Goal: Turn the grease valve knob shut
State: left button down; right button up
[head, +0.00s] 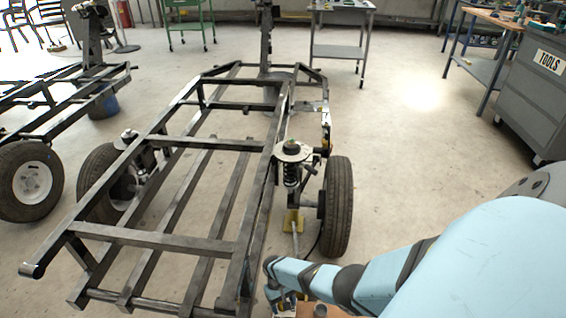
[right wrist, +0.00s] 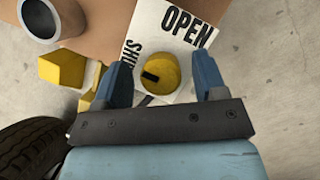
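The grease valve knob (right wrist: 162,72) is a round yellow knob with a black mark towards its lower left. It sits on a white plate (right wrist: 160,18) lettered OPEN at upper right, with a second, partly hidden word at left that looks like SHUT. My right gripper (right wrist: 162,62) is open, its two blue fingers either side of the knob with a visible gap on each side. I cannot tell the height of the fingertips over the plate. In the head view my right gripper (head: 285,300) is at the bottom edge; the knob is not discernible there. My left gripper is not in view.
A brown surface (right wrist: 105,25) lies under the plate. A grey hollow cylinder (right wrist: 48,18) and a yellow block (right wrist: 62,70) stand left of the knob. A tyre (right wrist: 25,145) is at lower left. The metal vehicle frame (head: 200,145) is left of my right arm; open floor lies right.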

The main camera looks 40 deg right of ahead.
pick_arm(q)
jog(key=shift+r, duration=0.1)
pick_arm(e)
jog(key=shift+r, duration=0.1)
notch_tip(320, 180, up, 6)
jog(key=p, duration=0.4)
jog(key=shift+f+p, duration=0.25)
jog(key=shift+p, duration=0.15)
pick_arm(q)
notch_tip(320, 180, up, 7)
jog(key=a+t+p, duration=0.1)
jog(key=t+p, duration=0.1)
jog(key=p, duration=0.1)
pick_arm(e)
notch_tip(320, 180, up, 4)
jog(key=shift+f, duration=0.1)
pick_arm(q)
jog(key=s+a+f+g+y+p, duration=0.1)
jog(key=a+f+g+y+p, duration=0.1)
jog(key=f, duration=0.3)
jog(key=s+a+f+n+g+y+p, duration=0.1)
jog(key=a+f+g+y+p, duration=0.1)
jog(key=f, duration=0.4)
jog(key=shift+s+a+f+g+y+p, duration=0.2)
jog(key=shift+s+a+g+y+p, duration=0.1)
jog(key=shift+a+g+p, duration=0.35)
pick_arm(e)
notch_tip(320, 180, up, 11)
jog(key=shift+f, duration=0.2)
